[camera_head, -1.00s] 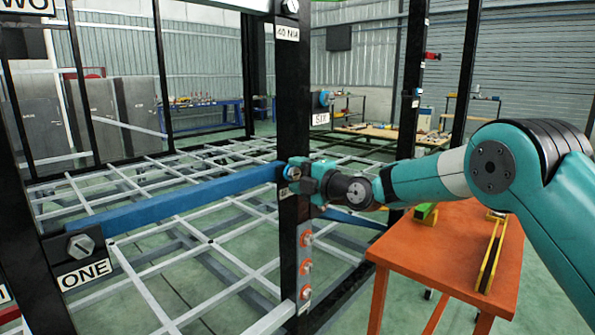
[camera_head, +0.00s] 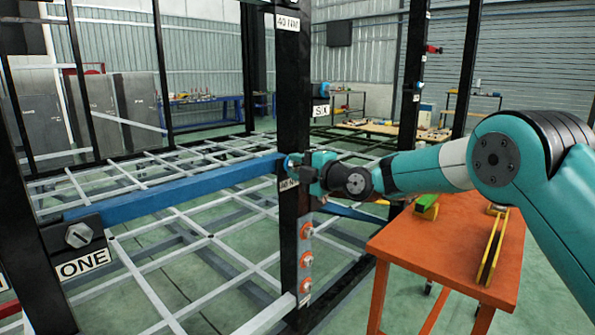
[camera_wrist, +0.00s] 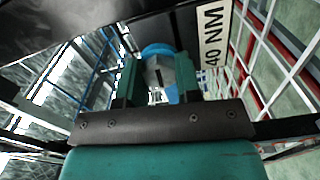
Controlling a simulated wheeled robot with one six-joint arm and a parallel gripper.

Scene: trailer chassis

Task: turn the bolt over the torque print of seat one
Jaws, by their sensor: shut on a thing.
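The blue beam of seat one (camera_head: 180,190) runs from the ONE plate (camera_head: 84,264) at the left to a black post (camera_head: 292,110). My gripper (camera_head: 297,167) is at that post, at the beam's right end. In the wrist view its two teal fingers (camera_wrist: 155,80) are shut on a grey bolt head (camera_wrist: 158,72), one on each side. A blue ring (camera_wrist: 158,49) shows behind the head. The torque print "40 NM" (camera_wrist: 213,48) is beside the bolt there, and just below my gripper (camera_head: 288,184) in the head view. My gripper hides the bolt in the head view.
Another bolt (camera_head: 79,235) sits above the ONE plate. Orange-ringed bolts (camera_head: 306,257) line the post lower down. A SIX plate (camera_head: 321,110) is behind the post. An orange table (camera_head: 450,245) with green and yellow tools stands below my arm.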

